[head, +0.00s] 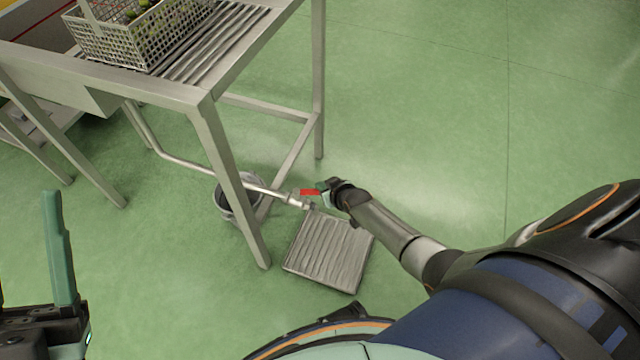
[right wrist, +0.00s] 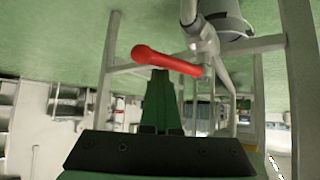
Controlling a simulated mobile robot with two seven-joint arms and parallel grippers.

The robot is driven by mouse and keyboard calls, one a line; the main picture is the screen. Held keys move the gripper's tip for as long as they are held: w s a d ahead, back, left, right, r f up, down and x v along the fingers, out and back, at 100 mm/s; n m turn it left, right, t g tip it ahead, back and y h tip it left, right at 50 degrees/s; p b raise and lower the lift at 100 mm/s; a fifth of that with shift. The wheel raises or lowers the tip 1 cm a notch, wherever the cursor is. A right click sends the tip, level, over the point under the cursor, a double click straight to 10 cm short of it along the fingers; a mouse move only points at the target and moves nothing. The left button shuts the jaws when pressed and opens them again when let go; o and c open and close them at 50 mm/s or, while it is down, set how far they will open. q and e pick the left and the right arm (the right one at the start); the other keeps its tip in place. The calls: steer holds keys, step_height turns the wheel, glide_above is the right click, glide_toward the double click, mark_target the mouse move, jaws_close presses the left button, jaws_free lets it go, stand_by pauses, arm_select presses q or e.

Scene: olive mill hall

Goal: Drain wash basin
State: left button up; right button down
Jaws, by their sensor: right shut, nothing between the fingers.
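A pale drain pipe (head: 225,176) runs down under the steel table and ends in a valve (head: 300,203) with a red lever handle (head: 309,192). In the right wrist view the red handle (right wrist: 165,61) sticks out to the left from the valve (right wrist: 203,45), roughly crosswise to the pipe. My left gripper (head: 30,240) is at the lower left, apparently open, partly cut off. The basin's inside is not clearly visible.
A ribbed floor grate (head: 330,252) lies below the valve. A grey bucket (head: 240,200) stands behind a table leg (head: 236,185). A wire basket (head: 110,42) with green olives sits on the ribbed top of the steel table (head: 205,95). The green floor on the right is clear.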

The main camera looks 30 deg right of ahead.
steer(key=shift+s+a+f+p, duration=0.15)
steer(key=shift+s+a+p, duration=0.7)
steer(key=shift+s+a, duration=0.35)
